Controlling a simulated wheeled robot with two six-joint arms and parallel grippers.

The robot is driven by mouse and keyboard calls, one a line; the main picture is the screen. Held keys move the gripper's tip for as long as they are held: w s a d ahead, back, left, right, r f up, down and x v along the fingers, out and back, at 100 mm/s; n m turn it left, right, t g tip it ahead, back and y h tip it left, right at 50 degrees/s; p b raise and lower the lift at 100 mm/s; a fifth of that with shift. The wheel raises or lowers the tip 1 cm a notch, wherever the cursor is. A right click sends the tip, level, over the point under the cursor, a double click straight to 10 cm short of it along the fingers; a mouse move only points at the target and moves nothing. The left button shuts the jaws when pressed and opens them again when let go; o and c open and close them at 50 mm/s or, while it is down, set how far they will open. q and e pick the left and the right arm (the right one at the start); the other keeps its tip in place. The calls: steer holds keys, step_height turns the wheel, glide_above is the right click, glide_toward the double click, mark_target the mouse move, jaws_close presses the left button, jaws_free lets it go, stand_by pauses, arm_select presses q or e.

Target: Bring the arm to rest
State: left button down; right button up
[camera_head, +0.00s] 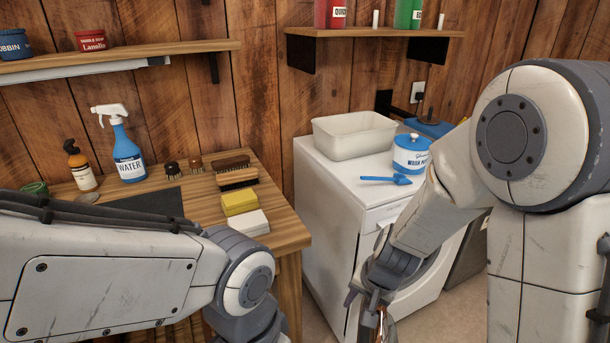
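My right arm comes in from the right and bends down in front of the white washing machine (325,205). My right gripper (368,312) hangs low at the bottom edge of the picture, in front of the machine's door. Its fingers point down and are partly cut off, so I cannot tell whether they are open or shut. My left arm crosses the lower left in front of the wooden bench (285,235). It bends down out of the picture, and its gripper is not in view.
A white basin (353,147), a blue-lidded tub (410,160) and a blue scoop (388,179) are on the machine. The bench holds a spray bottle (127,150), a brown bottle (79,170), brushes (236,175), a yellow sponge (239,202) and a white block (250,223). Shelves (130,52) hang above.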

steer(key=s+d+r+n+h, duration=0.2)
steer(key=s+d+r+n, duration=0.3)
steer(key=d, duration=0.2)
steer(key=s+a+r+n+g+y+p, duration=0.1)
steer(key=s+a+r+n+g+p, duration=0.1)
steer(key=s+a+r+n+p, duration=0.5)
steer(key=s+a+r+p, duration=0.4)
steer(key=s+a+r, duration=0.2)
steer(key=r, duration=0.3)
steer(key=shift+s+a+r+n+g, duration=0.3)
steer(key=shift+s+n+g, duration=0.1)
steer(key=shift+s, duration=0.1)
